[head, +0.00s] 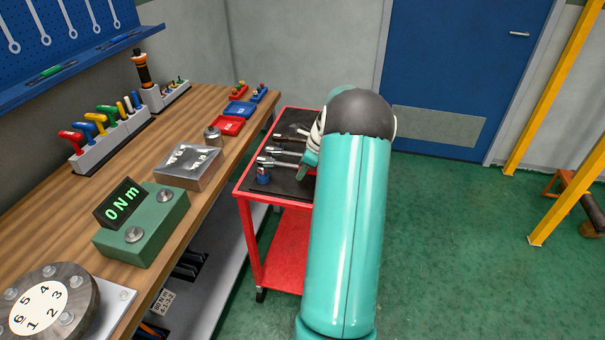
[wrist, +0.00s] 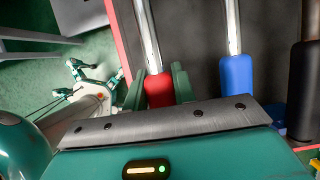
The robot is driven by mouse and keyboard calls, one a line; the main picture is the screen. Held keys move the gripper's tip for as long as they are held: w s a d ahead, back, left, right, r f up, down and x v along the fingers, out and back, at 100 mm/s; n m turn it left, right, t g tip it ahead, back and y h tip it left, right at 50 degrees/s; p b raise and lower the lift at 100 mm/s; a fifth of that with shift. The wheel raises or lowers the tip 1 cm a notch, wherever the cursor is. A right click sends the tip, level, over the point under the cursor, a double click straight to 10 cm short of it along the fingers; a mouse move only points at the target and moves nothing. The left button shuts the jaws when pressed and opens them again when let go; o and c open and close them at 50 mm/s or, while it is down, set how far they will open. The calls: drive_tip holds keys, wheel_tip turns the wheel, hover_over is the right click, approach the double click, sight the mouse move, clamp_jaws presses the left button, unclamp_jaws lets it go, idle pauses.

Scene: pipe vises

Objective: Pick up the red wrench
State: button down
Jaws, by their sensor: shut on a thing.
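The red wrench (wrist: 159,88) shows in the wrist view as a red handle with a silver shaft running up the picture. My gripper (wrist: 158,84) has one green finger on each side of the red handle and is shut on it. The handle lies over the dark top of the red cart. In the head view my gripper is mostly hidden behind my teal arm, above the cart (head: 243,187). Silver wrench shafts (head: 275,162) stick out to its left there, and I cannot tell which one is the red wrench.
A blue-handled wrench (wrist: 237,76) lies close to the right of the red one, with a black handle (wrist: 303,90) farther right. The wooden workbench (head: 150,170) with a torque display (head: 120,203) stands left of the cart. Green floor is open at the right.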

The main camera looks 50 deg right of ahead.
drive_tip(key=s+a+r, duration=0.8)
drive_tip(key=s+r, duration=0.3)
drive_tip(key=shift+a, duration=0.25)
idle(2.0)
